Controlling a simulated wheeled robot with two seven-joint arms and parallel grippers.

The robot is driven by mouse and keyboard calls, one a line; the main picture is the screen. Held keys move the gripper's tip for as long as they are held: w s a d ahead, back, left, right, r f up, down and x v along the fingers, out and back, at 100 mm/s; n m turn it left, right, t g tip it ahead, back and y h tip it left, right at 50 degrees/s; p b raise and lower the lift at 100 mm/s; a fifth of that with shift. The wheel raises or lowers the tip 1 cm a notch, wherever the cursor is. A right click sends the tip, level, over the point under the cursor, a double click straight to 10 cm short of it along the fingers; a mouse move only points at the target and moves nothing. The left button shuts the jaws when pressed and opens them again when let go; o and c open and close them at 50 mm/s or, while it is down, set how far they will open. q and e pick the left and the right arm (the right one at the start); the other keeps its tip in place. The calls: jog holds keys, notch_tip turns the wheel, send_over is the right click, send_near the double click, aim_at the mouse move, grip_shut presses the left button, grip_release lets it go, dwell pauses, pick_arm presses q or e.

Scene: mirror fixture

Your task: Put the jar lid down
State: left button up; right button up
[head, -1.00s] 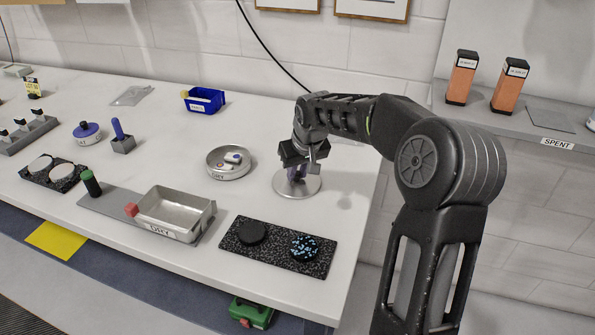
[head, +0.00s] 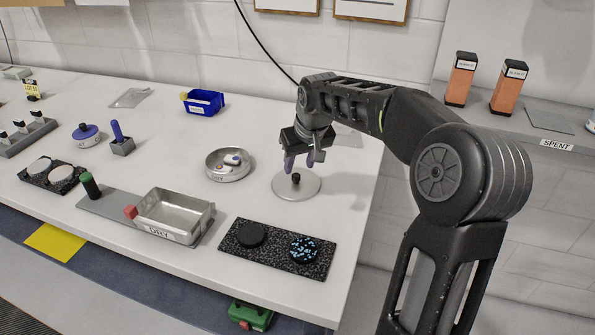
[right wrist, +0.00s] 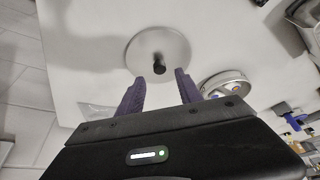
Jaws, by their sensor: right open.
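The jar lid (head: 296,187) is a flat, pale grey disc with a small dark knob in its middle. It lies flat on the white table near the right end, and it also shows in the right wrist view (right wrist: 157,50). My right gripper (head: 302,166) is open and empty just above and behind the lid, its purple fingers apart from the knob. In the right wrist view the fingertips (right wrist: 157,76) stand apart, with the knob showing beyond them. My left gripper is not in view.
A round metal dish (head: 228,165) with small items stands left of the lid. A blue bin (head: 204,102) stands at the back. The table's right edge is near.

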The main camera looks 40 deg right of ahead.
jog(key=v, duration=0.7)
dwell(0.6)
